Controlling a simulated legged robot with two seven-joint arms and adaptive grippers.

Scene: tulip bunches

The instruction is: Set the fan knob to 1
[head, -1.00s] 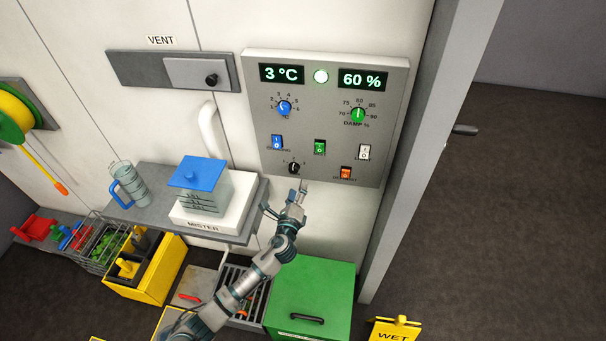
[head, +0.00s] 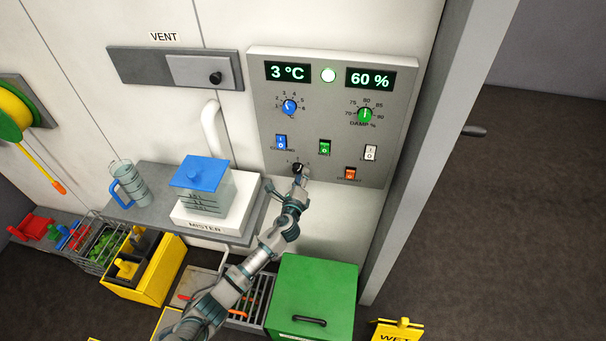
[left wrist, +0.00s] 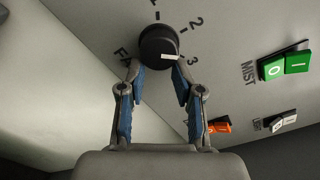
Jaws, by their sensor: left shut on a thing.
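The fan knob (head: 298,168) is a small black dial at the lower left of the grey control panel (head: 390,140). In the left wrist view the black knob (left wrist: 157,42) shows large, with the figures 2 and 3 and part of the FAN label around it. Its white pointer mark (left wrist: 169,57) faces the 3. My left gripper (head: 299,176) reaches it from below. In the left wrist view my left gripper (left wrist: 159,80) has its blue fingertips on either side of the knob, shut on it. My right gripper is not in view.
A green MIST switch (left wrist: 285,64) and an orange switch (left wrist: 219,127) sit near the knob. A blue dial (head: 289,107) and a green dial (head: 365,115) are above. The mister (head: 208,215) stands on a shelf to the left. A green bin (head: 335,275) stands below.

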